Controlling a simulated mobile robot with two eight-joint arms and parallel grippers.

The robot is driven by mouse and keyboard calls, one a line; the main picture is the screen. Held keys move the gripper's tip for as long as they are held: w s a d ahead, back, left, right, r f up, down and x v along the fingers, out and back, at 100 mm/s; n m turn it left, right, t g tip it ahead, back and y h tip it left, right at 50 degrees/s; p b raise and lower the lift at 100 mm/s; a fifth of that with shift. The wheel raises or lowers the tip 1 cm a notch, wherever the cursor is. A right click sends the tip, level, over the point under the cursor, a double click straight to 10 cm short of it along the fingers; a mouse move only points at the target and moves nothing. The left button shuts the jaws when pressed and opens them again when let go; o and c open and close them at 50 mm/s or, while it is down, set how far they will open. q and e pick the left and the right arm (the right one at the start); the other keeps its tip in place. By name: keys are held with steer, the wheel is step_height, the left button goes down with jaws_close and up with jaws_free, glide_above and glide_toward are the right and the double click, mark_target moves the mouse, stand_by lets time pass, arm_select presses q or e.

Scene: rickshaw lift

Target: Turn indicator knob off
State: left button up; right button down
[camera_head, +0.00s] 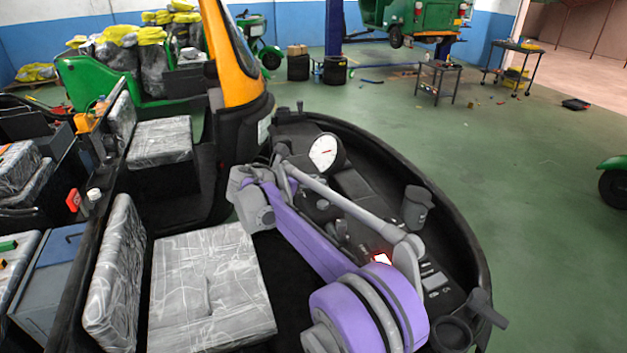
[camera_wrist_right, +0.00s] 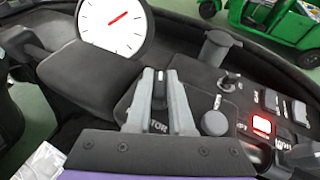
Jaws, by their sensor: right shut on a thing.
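My right gripper (camera_wrist_right: 161,82) shows in the right wrist view, with its two grey fingers close together on the console. The fingers are shut on the indicator knob, which is mostly hidden between them. Part of a printed label ending in "TOR" shows between the fingers. In the head view my purple and grey right arm lies over the console, and I cannot make out the fingertips or the knob there. A red-lit switch (camera_wrist_right: 262,125) is right of the fingers; its red glow also shows in the head view (camera_head: 383,259). My left gripper is not in view.
A white gauge with a red needle (camera_wrist_right: 116,24) stands left of and beyond the fingers. A grey cup-like part (camera_head: 417,206) stands on the console. Wrapped seats (camera_head: 208,285) are left of my arm.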

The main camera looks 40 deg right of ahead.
steer(key=m+g, duration=0.2)
steer(key=shift+g, duration=0.3)
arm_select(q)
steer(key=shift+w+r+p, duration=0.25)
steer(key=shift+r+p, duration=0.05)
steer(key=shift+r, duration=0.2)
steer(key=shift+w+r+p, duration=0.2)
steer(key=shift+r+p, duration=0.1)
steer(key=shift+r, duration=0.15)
arm_select(e)
steer(key=shift+m+g+y, duration=0.4)
steer(key=shift+m+g, duration=0.7)
steer(key=shift+g, duration=0.3)
steer(key=c, duration=0.8)
jaws_free()
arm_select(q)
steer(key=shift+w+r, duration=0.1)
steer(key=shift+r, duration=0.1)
arm_select(e)
steer(key=v, duration=1)
steer(key=shift+a, duration=0.35)
